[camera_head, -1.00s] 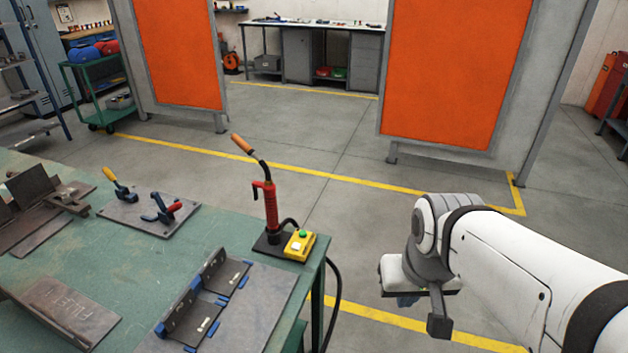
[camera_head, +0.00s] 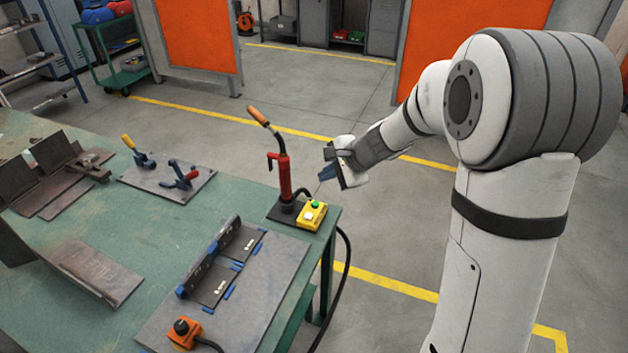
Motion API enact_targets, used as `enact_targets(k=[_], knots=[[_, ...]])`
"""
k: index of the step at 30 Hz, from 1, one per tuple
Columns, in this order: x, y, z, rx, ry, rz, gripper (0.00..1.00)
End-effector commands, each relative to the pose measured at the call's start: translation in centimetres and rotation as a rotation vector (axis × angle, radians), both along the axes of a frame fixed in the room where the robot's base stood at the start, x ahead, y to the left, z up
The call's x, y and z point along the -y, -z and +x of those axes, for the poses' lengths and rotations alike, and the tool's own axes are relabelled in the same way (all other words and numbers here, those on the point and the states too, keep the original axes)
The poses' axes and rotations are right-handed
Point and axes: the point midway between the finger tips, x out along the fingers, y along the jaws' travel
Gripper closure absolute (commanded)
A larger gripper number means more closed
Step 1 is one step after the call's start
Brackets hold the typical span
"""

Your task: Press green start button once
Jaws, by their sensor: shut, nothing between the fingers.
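The green start button (camera_head: 316,204) sits on top of a small yellow control box (camera_head: 307,221), with a white button (camera_head: 308,216) beside it. The box stands at the right corner of the green table, at the foot of a red torch-like tool (camera_head: 284,172) with an orange handle. My gripper (camera_head: 327,172) is shut and empty. In the picture it is above and slightly right of the box, apart from it. Its fingertips are small and partly dark in this view.
The green table (camera_head: 90,290) carries a clamp plate (camera_head: 150,184), metal angle pieces and an orange box with a black knob (camera_head: 184,331). A black cable (camera_head: 345,270) hangs off the table's right edge. The floor beyond is clear up to the orange screens (camera_head: 198,40).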

Motion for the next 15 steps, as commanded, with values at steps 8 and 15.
enact_targets(k=[8,15], knots=[[-2.0,4.2,6.5,-0.118,0.284,0.167,1.00],[-2.2,4.9,7.4,-0.133,0.330,0.192,1.00]])
